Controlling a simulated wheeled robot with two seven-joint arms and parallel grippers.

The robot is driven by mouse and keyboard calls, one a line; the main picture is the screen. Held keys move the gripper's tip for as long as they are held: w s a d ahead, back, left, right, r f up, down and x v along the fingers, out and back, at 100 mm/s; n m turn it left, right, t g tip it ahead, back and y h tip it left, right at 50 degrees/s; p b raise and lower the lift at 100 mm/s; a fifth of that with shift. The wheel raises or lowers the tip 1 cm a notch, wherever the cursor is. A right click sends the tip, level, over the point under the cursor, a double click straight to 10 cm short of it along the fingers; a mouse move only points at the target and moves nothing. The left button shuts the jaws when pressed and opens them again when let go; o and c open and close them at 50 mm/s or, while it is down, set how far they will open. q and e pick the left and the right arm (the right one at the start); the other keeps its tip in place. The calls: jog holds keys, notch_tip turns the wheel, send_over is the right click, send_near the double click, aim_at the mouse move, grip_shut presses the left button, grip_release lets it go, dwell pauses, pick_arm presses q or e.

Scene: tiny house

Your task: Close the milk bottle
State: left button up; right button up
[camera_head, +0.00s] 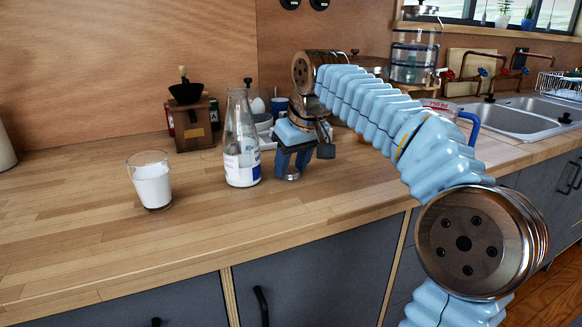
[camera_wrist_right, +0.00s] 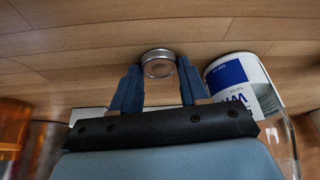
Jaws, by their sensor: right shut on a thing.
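The milk bottle (camera_head: 241,150) is clear glass with a white and blue label. It stands upright on the wooden counter, and no lid shows on its neck. In the right wrist view the bottle (camera_wrist_right: 240,85) is just right of my fingers. My right gripper (camera_head: 290,165) points down beside the bottle, to its right. Its blue fingers are shut on a small round metal cap (camera_wrist_right: 158,62), low over the counter; whether the cap touches the counter I cannot tell. In the head view the cap (camera_head: 289,175) shows between the fingertips. My left gripper is not in view.
A glass of milk (camera_head: 151,181) stands left of the bottle. A coffee grinder (camera_head: 194,122) and some dishes (camera_head: 266,130) stand behind. The sink (camera_head: 515,115) is at the right. The counter's front strip is clear.

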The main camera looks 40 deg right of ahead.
jog(key=shift+r, duration=0.55)
jog(key=s+a+r, duration=0.9)
jog(key=s+r, duration=0.1)
jog(key=r, duration=0.1)
jog(key=shift+s+a+r, duration=0.15)
jog(key=shift+a+r, duration=0.1)
jog(key=shift+r, duration=0.15)
